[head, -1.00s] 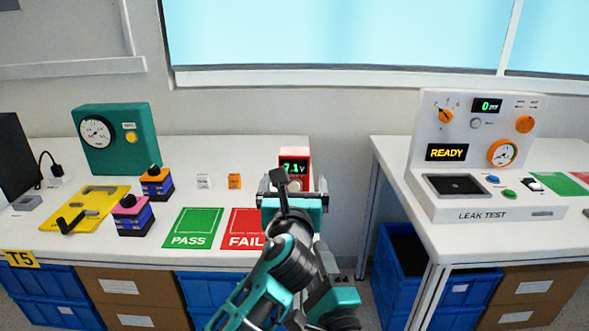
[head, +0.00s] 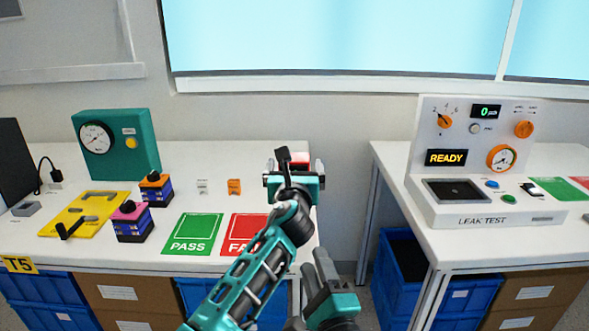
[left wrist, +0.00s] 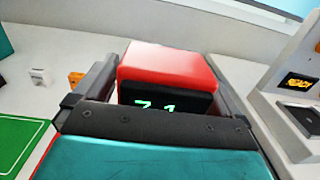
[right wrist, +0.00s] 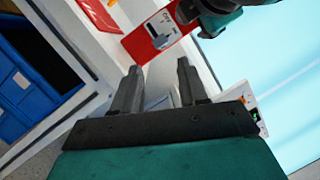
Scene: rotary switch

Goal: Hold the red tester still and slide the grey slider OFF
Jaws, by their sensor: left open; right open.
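The red tester (head: 302,161) stands at the right end of the left table, mostly hidden behind my left gripper in the head view. My left gripper (head: 293,170) is open, with one finger on each side of the tester. In the left wrist view the tester (left wrist: 168,68) sits between the spread fingers with its green digits partly showing; I cannot tell whether they touch it. The right wrist view shows the tester's red face (right wrist: 180,38) with the grey slider (right wrist: 160,41) on it. My right gripper (head: 323,262) is open and empty, below and short of the tester.
Green PASS (head: 192,233) and red FAIL (head: 243,232) cards lie left of the tester. A small orange block (head: 234,187) and white block (head: 202,187) stand behind them. A gap separates this table from the leak test station (head: 470,208).

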